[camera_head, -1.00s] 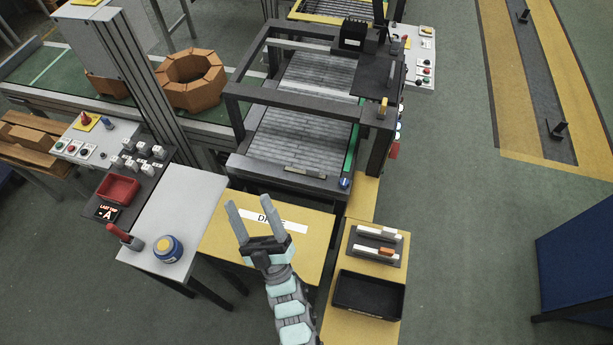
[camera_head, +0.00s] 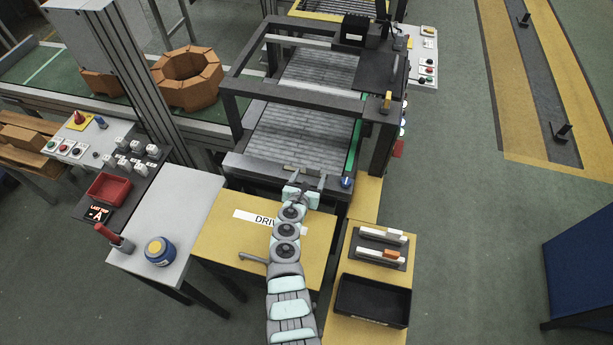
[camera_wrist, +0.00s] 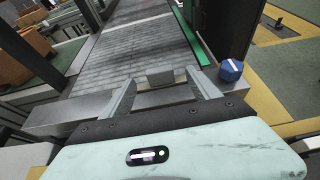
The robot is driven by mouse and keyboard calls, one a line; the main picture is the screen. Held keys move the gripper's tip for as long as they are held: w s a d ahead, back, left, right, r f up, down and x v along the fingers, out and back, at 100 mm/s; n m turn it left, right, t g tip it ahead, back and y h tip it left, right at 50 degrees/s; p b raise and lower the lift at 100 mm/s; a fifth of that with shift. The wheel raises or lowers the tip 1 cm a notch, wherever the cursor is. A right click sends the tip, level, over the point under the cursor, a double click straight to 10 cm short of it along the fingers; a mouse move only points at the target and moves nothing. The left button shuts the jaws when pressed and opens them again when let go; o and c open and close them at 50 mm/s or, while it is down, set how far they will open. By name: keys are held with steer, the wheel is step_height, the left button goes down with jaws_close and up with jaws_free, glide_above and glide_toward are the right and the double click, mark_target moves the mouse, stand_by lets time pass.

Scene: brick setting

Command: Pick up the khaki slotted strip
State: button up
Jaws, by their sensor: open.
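My gripper (camera_head: 310,174) is over the front beam (camera_head: 250,168) of the conveyor frame, where the khaki slotted strip lay a second ago. Its two grey fingers are apart, and they show from behind in the wrist view (camera_wrist: 162,82). In the wrist view a small greyish block (camera_wrist: 160,78) shows between the fingertips. I cannot tell whether it is the strip, or whether a finger touches it.
A blue knob (camera_head: 346,183) stands at the beam's right end, near my right finger in the wrist view (camera_wrist: 231,70). The grey roller bed (camera_head: 300,135) lies beyond, under a dark overhead frame. A black tray (camera_head: 373,300) and a holder with light bars (camera_head: 381,248) are at right.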

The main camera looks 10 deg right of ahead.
mark_target(313, 171)
steer(key=b+x, duration=0.2)
steer(key=x, duration=0.2)
steer(key=shift+f+b, duration=0.15)
steer(key=shift+b, duration=0.25)
steer(key=b+x, duration=0.1)
steer(key=b, duration=0.1)
steer(key=b+x, duration=0.2)
steer(key=shift+w+f, duration=0.2)
steer(key=shift+f, duration=0.3)
steer(key=shift+w+d+f+b, duration=0.1)
steer(key=shift+w+d+b, duration=0.15)
steer(key=shift+w+b, duration=0.6)
steer(key=shift+s, duration=0.15)
steer(key=c, duration=1.5)
steer(key=shift+r, duration=0.25)
steer(key=shift+c, duration=0.2)
